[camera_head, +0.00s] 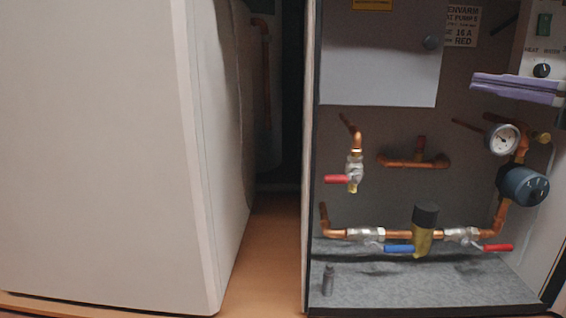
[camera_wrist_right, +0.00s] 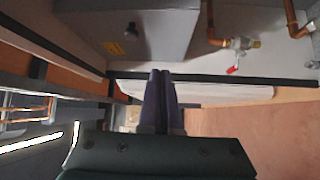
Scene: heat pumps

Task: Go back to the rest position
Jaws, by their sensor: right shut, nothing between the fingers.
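My right gripper (camera_head: 480,83) shows at the upper right of the head view as a pair of purple fingers reaching in from the right edge. It is in front of the open heat pump cabinet, below a small control panel and above a gauge. In the right wrist view my right gripper (camera_wrist_right: 160,76) has its two fingers pressed together, with nothing between them. My left gripper is in neither view.
The open cabinet holds copper pipes, a round gauge (camera_head: 503,139), a red-handled valve (camera_head: 353,172), a blue handle (camera_head: 398,248) and a grey box (camera_head: 378,62). A closed white cabinet (camera_head: 95,150) stands left, with a narrow floor gap (camera_head: 262,250) between them.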

